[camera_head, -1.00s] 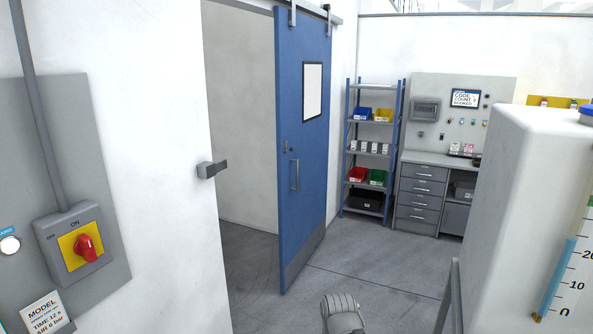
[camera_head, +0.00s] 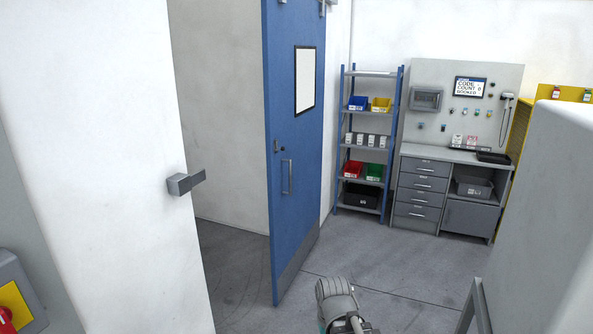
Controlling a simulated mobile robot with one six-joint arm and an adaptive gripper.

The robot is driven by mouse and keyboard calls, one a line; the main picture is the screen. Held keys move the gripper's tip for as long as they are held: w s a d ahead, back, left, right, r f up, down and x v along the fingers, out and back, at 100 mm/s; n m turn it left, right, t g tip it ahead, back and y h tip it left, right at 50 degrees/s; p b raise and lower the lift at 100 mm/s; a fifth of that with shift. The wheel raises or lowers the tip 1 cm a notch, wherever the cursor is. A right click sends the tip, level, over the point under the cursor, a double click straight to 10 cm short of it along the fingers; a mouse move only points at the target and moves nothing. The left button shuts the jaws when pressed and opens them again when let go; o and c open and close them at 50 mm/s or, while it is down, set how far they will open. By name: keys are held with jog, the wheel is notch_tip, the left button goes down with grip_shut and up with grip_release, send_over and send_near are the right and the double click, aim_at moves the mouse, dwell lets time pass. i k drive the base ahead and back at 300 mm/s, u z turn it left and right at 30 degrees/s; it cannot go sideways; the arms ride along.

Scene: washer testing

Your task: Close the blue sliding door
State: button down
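The blue sliding door (camera_head: 300,140) stands open in the middle of the head view, hung from rollers at its top. It has a small window, a vertical handle (camera_head: 287,176) and a lock above the handle. The open doorway (camera_head: 225,130) lies to its left, with a grey latch bracket (camera_head: 186,183) on the white wall at the doorway's left edge. A grey part of my arm shows at the bottom centre, in front of the door and apart from it. My gripper's fingers are not visible.
A shelf rack (camera_head: 369,145) with coloured bins and a grey workbench (camera_head: 430,190) stand at the back right. A large white body (camera_head: 550,190) blocks the right side. A yellow switch panel (camera_head: 12,300) is at the lower left. Grey floor (camera_head: 370,275) is clear before the door.

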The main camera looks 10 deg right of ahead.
aim_at(294, 36)
jog(key=u, duration=0.05)
jog(key=i, duration=2.1)
jog(key=z, duration=2)
jog(key=i, duration=0.8)
jog(key=u, duration=0.05)
